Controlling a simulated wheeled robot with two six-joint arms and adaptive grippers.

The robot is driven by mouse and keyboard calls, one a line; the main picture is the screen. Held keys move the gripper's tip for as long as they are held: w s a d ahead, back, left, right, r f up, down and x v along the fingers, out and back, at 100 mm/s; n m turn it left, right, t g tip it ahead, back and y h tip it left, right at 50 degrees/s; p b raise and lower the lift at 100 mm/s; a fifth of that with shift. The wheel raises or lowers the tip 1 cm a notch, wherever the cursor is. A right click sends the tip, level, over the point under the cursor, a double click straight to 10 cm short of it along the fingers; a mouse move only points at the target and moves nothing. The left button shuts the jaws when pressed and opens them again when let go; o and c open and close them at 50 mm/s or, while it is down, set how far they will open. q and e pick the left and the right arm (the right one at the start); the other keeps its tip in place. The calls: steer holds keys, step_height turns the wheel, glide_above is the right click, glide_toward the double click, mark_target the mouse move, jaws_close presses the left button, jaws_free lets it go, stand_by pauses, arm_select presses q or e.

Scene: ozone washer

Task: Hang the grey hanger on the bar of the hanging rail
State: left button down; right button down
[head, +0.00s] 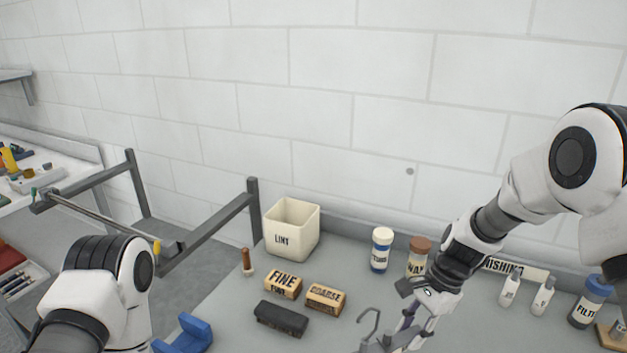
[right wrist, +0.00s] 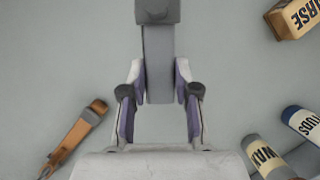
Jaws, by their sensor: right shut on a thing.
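The grey hanger (head: 371,322) shows its curved hook at the bottom of the head view; its lower part is cut off by the frame edge. My right gripper (head: 398,339) is shut on the hanger, low over the grey bench. In the right wrist view the hanger (right wrist: 158,65) is a flat grey piece between the two fingers of the gripper (right wrist: 160,105). The hanging rail's bar (head: 100,220) runs between two dark brackets at the left, far from the hanger, with a yellow end mark. My left arm stands in front of the rail; its gripper is out of view.
On the bench are a cream LINT bin (head: 291,232), FINE (head: 284,284) and COARSE (head: 325,298) blocks, a dark block (head: 281,318), and a blue holder (head: 184,335). Several bottles stand along the back, including WAX (head: 418,257). Open space lies around the rail.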

steer(key=n, duration=0.2)
steer(key=w+f+n+g+h, duration=0.1)
steer(key=n, duration=0.2)
steer(key=w+f+n+g, duration=0.1)
steer(key=n, duration=0.1)
steer(key=shift+a+f+h+b, duration=0.15)
steer(key=shift+a+h+b, duration=0.25)
steer(key=n, duration=0.1)
steer(key=n+h, duration=0.1)
steer(key=n, duration=0.1)
steer(key=shift+w+f, duration=0.2)
steer(key=shift+w, duration=0.15)
steer(key=n, duration=0.2)
steer(key=n+h, duration=0.1)
steer(key=shift+w+d+r+g, duration=0.1)
steer(key=shift+w+d+g, duration=0.05)
steer(key=shift+d+g, duration=0.15)
